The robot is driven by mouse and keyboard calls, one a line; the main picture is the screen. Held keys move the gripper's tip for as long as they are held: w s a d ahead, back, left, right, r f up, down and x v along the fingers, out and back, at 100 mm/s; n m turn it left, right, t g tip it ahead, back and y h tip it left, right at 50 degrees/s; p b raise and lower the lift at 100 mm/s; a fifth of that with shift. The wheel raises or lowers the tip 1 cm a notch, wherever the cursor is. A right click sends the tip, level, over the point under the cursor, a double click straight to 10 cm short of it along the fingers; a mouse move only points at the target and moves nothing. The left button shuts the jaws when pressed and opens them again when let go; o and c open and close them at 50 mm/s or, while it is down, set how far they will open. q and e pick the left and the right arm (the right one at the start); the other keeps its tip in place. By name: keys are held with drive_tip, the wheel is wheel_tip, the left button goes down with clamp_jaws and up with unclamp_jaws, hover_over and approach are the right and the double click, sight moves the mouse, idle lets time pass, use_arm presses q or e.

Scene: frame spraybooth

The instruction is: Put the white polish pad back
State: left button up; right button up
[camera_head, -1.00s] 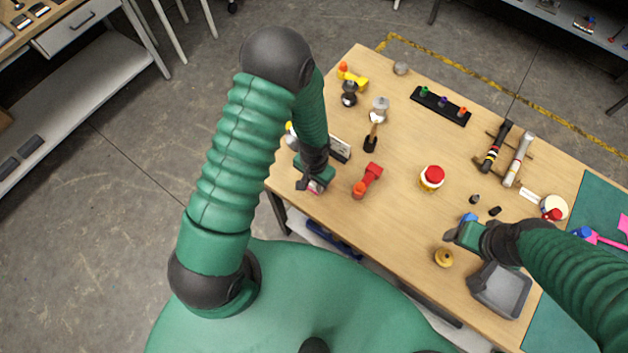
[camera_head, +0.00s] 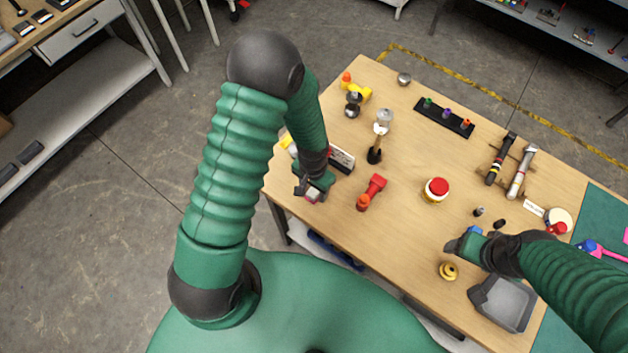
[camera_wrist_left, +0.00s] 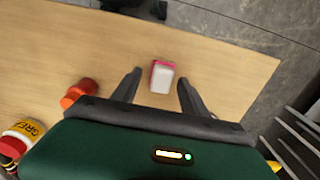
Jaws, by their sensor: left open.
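My left gripper (camera_head: 307,191) is open above the table's near left edge. In the left wrist view its two fingers (camera_wrist_left: 160,90) stand on either side of a small block with a white top and a pink-red edge (camera_wrist_left: 161,79), which looks like the white polish pad. Gaps show on both sides of the block, so the fingers appear not to touch it. In the head view the block (camera_head: 313,196) is partly hidden by the gripper. My right gripper (camera_head: 458,246) is over the table's right part near a blue item (camera_head: 475,230); its jaws are unclear.
A jar with a red lid (camera_head: 437,189), a grey tray (camera_head: 503,302) and a black rack (camera_head: 444,117) are farther right. The table's middle is partly clear.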

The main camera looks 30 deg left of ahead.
use_arm(q)
wheel_tip(320, 180, up, 8)
drive_tip(key=a, duration=0.2)
wheel_tip(320, 180, up, 5)
hover_over(308, 192)
drive_tip(key=s+d, duration=0.1)
drive_tip(key=s+r+n+t, duration=0.2)
drive_tip(key=s+r+t, duration=0.1)
drive_tip(key=s+r, duration=0.2)
drive_tip(key=shift+s+b+x, duration=0.2)
drive_tip(key=shift+b+x, duration=2.4)
use_arm(e)
drive_tip(key=shift+a+f, duration=0.25)
drive_tip(key=shift+f, duration=0.6)
drive_tip(key=shift+a+f, duration=0.25)
drive_tip(key=shift+f, duration=0.65)
drive_tip(key=shift+a+f, duration=0.25)
drive_tip(key=shift+f, duration=0.6)
use_arm(q)
drive_tip(key=shift+d, duration=0.25)
use_arm(e)
drive_tip(key=shift+s+d, duration=0.1)
drive_tip(key=shift+d, duration=0.05)
